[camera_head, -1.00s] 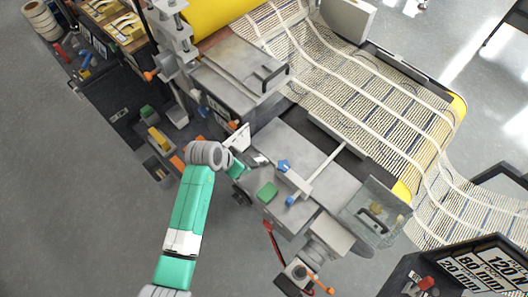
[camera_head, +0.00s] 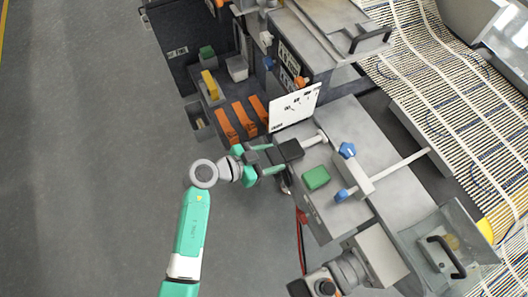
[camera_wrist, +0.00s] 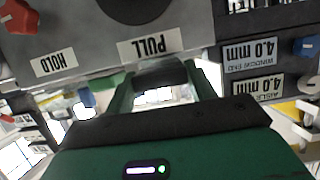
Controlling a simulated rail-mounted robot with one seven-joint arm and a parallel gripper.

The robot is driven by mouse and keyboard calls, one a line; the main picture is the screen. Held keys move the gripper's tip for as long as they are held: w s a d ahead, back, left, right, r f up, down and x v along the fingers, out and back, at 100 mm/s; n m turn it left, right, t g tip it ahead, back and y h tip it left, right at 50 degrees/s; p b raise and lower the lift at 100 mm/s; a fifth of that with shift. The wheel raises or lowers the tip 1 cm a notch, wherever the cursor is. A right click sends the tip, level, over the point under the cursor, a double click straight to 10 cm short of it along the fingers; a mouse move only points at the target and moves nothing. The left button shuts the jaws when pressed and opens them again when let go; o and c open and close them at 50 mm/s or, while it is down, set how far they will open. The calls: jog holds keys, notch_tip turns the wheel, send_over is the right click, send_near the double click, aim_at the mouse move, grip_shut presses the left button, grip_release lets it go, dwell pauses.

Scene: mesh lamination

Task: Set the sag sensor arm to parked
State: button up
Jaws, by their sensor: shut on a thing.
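My gripper (camera_head: 279,157) is shut on a dark handle (camera_head: 291,150) at the front left of the grey machine bench. In the wrist view, the dark handle (camera_wrist: 160,72) lies crosswise between the two green fingers of my gripper (camera_wrist: 163,88).
A white marked plate (camera_head: 294,110) stands just behind the handle. A green block (camera_head: 316,178) and a bracket with blue knobs (camera_head: 352,176) and a long rod sit to its right. Orange bars (camera_head: 243,117) lie behind my gripper. The floor (camera_head: 90,150) at left is clear.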

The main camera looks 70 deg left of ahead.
jog(key=shift+f+b, duration=0.65)
jog(key=shift+f, duration=0.25)
jog(key=o, duration=1.4)
jog(key=shift+s+r, duration=0.15)
jog(key=shift+r, duration=0.1)
jog(key=p+v, duration=0.1)
jog(key=v, duration=0.6)
jog(key=shift+s, duration=0.2)
